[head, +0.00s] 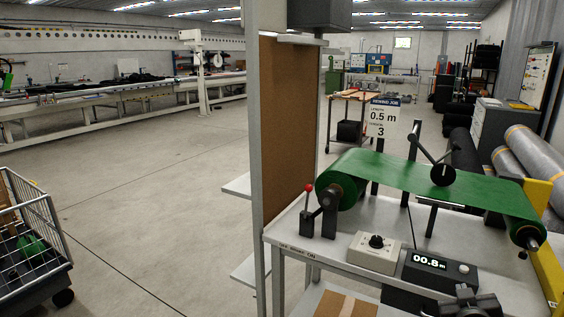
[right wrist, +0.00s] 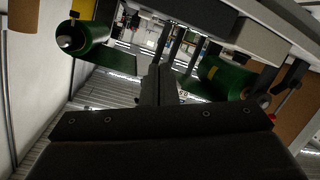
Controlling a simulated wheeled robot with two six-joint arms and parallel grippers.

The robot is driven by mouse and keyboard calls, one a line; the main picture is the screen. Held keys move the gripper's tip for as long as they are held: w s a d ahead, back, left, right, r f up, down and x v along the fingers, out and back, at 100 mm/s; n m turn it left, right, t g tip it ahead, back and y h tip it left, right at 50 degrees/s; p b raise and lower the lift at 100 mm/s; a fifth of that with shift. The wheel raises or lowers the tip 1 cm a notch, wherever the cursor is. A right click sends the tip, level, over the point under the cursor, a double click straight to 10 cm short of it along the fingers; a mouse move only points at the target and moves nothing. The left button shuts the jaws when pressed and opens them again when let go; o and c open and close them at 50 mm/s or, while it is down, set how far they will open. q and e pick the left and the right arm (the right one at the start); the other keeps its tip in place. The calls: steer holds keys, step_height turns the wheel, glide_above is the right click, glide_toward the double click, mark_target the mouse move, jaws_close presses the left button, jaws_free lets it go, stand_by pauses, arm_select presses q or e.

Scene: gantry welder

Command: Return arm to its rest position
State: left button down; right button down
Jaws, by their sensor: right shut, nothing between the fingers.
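My right gripper (head: 470,300) shows at the bottom edge of the head view, low at the front of the machine table, beside and below the black counter box. In the right wrist view its two dark fingers (right wrist: 157,86) are together with nothing between them. The fingers look apart from the green sheet (head: 425,178) and its rollers. Most of my right arm is out of the head view. My left gripper and arm are not in view.
The table (head: 385,215) carries a lever with a red knob (head: 308,188), a dial box (head: 375,250) and a counter (head: 440,270) reading 00.8 m. A sign (head: 381,120) shows 0.5 m and 3. A wire cart (head: 35,225) stands left; the floor between is clear.

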steer(key=s+a+f+g+y, duration=0.1)
steer(key=s+a+f+g, duration=0.1)
steer(key=s+f, duration=0.45)
steer(key=s+a+f+g+y, duration=0.1)
steer(key=s+a+f+g, duration=0.15)
steer(key=s+f, duration=0.45)
steer(key=s+a+f+g+y, duration=0.1)
steer(key=s+a+f+g, duration=0.15)
steer(key=s, duration=0.75)
steer(key=s+a+f+g+y, duration=0.1)
steer(key=s+a+g, duration=0.2)
steer(key=s, duration=0.7)
step_height(320, 180, down, 26)
steer(key=s+d+g+y+p, duration=0.1)
steer(key=g, duration=0.1)
steer(key=s+a+f+p, duration=0.1)
steer(key=s+f, duration=1.2)
steer(key=s, duration=0.1)
steer(key=shift+s+m+g, duration=0.3)
